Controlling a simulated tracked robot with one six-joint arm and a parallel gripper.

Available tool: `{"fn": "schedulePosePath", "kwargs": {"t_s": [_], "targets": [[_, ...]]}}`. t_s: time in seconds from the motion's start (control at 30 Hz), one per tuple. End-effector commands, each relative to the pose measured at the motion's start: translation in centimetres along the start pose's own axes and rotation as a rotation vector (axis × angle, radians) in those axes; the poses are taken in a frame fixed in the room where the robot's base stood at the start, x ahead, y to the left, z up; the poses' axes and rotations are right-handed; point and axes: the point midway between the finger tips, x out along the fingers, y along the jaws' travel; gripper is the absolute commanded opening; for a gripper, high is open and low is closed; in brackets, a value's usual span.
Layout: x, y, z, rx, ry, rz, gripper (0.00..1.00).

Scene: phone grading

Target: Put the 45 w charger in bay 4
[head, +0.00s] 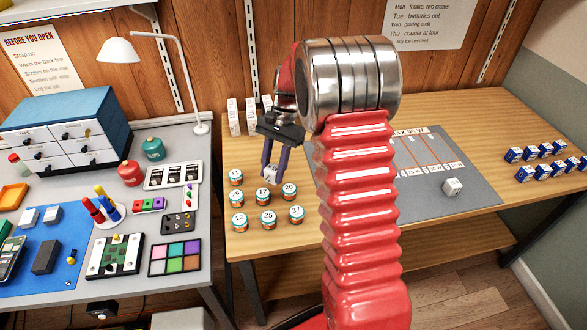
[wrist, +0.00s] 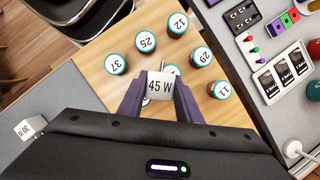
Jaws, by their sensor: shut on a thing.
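The 45 W charger (wrist: 160,88) is a small white block with its label facing the wrist camera. My gripper (head: 270,168) is shut on it, with a purple finger on each side. In the head view the charger (head: 271,174) hangs at the fingertips, above the numbered cans at the left part of the wooden table. The grey bay mat (head: 480,196), with orange dividing lines, lies to the right, partly hidden behind my red arm. Its bay numbers are too small or hidden to read. Another white charger (head: 452,187) sits near the mat's front; it also shows in the wrist view (wrist: 30,128).
Several numbered cans (head: 268,220) stand beneath and in front of my gripper. White boxes (head: 233,117) stand behind it. Rows of blue-and-white blocks (head: 545,151) lie at the table's right. A cluttered grey bench (head: 128,292) stands at the left.

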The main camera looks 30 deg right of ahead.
Motion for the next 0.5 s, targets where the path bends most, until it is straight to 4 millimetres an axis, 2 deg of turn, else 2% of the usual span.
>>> {"fn": "schedulePosePath", "kwargs": {"t_s": [0.03, 0.3, 0.5], "targets": [[0.4, -1.1, 0.7, -0.099, 0.0, 0.042, 0.07], [1.7, -4.8, 4.0, -0.632, 0.001, 0.263, 0.07], [2.3, -6.4, 5.7, -0.892, 0.001, 0.37, 0.07]]}}
